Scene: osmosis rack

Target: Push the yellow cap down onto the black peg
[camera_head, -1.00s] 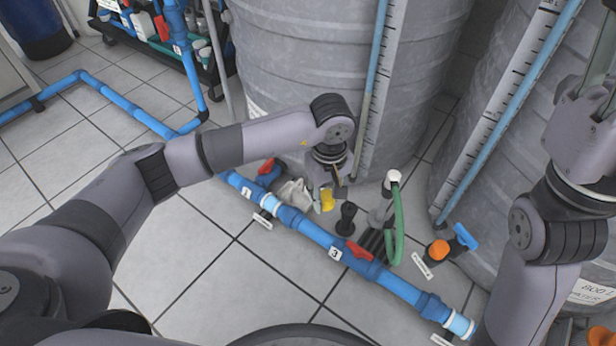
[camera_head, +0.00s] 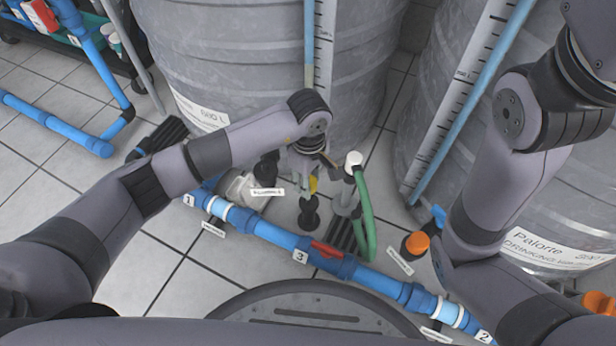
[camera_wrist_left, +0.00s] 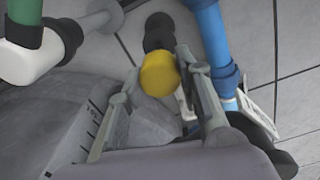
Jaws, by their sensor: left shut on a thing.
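The yellow cap (camera_head: 313,184) is small and partly covered by my left gripper (camera_head: 309,186) in the head view. The left gripper is shut on the cap; in the left wrist view the yellow cap (camera_wrist_left: 159,76) shows between its two fingers. The black peg (camera_head: 309,213) stands on the floor behind the blue pipe, just below the cap in the head view. In the left wrist view the black peg (camera_wrist_left: 158,30) shows just beyond the cap, partly hidden by it. The cap looks apart from the peg's base; I cannot tell whether they touch. My right gripper is out of view.
The blue pipe (camera_head: 270,234) with a red valve handle (camera_head: 326,250) runs in front of the peg. A green hose (camera_head: 366,215) with a white elbow (camera_head: 353,160) stands close to its right. A large grey tank (camera_head: 250,70) is behind. An orange knob (camera_head: 417,243) is farther right.

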